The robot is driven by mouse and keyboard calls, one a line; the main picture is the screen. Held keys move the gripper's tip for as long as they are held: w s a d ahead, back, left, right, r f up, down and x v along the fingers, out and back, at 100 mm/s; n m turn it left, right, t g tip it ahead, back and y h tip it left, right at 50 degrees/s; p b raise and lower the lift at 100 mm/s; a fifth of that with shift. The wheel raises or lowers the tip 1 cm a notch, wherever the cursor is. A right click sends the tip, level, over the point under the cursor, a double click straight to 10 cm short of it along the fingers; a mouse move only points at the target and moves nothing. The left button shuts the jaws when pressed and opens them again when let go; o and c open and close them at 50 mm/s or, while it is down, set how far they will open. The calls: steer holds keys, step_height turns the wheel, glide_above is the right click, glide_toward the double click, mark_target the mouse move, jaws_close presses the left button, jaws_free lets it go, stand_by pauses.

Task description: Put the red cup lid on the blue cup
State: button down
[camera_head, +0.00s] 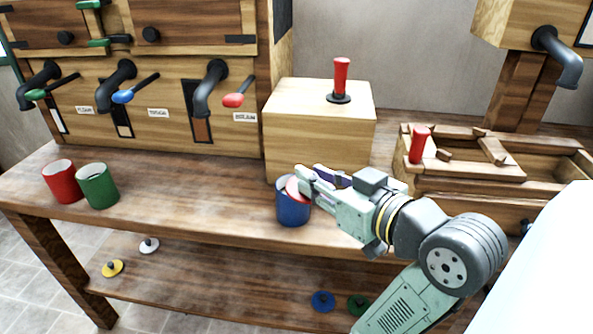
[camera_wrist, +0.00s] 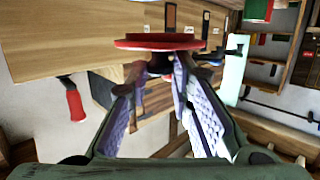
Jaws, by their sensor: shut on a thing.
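The blue cup (camera_head: 292,213) stands upright on the bench, in front of the wooden box. My gripper (camera_head: 303,183) is at its rim, coming in from the right. The gripper is shut on the red cup lid (camera_head: 295,189), which looks tilted over the right part of the cup's mouth. Whether lid and cup touch is unclear. In the wrist view the lid (camera_wrist: 160,42) shows edge-on beyond the fingertips (camera_wrist: 165,70), with a dark knob between them. The blue cup cannot be made out there.
A red cup (camera_head: 62,182) and a green cup (camera_head: 98,187) stand at the bench's left. A wooden box (camera_head: 318,135) with a red lever (camera_head: 341,78) stands behind the blue cup. Yellow (camera_head: 113,268), white (camera_head: 149,246), blue (camera_head: 323,301) and green (camera_head: 358,305) lids lie on the lower shelf.

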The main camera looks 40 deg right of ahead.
steer(key=w+d+f+p, duration=0.1)
steer(key=w+d+f, duration=0.2)
steer(key=w, duration=0.4)
steer(key=shift+w+f, duration=0.35)
steer(key=shift+f, duration=0.3)
steer(key=shift+f, duration=0.45)
steer(key=c, duration=1.4)
jaws_free()
steer(key=shift+c, duration=0.2)
steer(key=shift+r, duration=0.1)
